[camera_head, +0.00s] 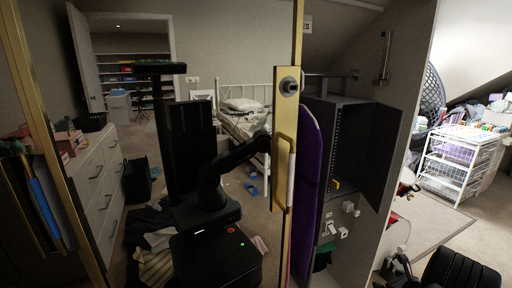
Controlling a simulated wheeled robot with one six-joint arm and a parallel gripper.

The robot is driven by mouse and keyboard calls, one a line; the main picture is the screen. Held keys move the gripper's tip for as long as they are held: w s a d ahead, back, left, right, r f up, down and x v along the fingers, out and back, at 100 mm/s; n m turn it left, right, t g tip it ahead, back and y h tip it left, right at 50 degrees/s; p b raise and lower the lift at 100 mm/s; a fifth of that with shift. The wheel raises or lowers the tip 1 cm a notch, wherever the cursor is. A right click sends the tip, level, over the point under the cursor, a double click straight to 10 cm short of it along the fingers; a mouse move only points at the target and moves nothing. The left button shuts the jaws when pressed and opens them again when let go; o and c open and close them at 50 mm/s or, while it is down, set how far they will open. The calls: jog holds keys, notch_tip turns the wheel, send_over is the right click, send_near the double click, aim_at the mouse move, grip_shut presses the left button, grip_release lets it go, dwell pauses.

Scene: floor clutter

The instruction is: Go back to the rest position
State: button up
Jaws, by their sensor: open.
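My gripper cannot be made out in the head view. A black wheeled base with a column and a folded arm shows inside a gold-framed panel (284,140). It looks like my own body reflected in a mirror. The arm there bends up to the right and its end meets the gold frame, so the jaws are hidden or too dark to tell. No held object shows.
A white chest of drawers (100,190) and a bed (240,118) show in the panel, with blue slippers (252,190) on the floor. At right are an open dark cabinet (365,145), a purple board (307,190), a white wire drawer unit (460,160) and a black chair (460,270).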

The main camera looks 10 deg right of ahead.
jog(key=s+a+r+n+g+y+p, duration=0.2)
jog(key=a+r+n+g+y+p, duration=0.15)
jog(key=a+r+n, duration=0.65)
jog(key=s+a+r+n+g+y+p, duration=0.1)
jog(key=a+r+n+g+y+p, duration=0.15)
jog(key=a+r+n+g, duration=0.6)
jog(key=s+a+r+n+t+h+p, duration=0.2)
jog(key=a+r+n+p, duration=0.5)
jog(key=a+r, duration=0.5)
jog(key=s+a+r+n+t+h+p, duration=0.2)
jog(key=s+a+r+n+p, duration=0.4)
jog(key=a+r+n, duration=0.3)
jog(key=a+r+h+p, duration=0.1)
jog(key=a+r, duration=0.2)
jog(key=r, duration=0.1)
jog(key=shift+s+h, duration=0.2)
jog(key=shift+h, duration=0.2)
jog(key=shift+r, duration=0.1)
jog(key=shift+c, duration=0.5)
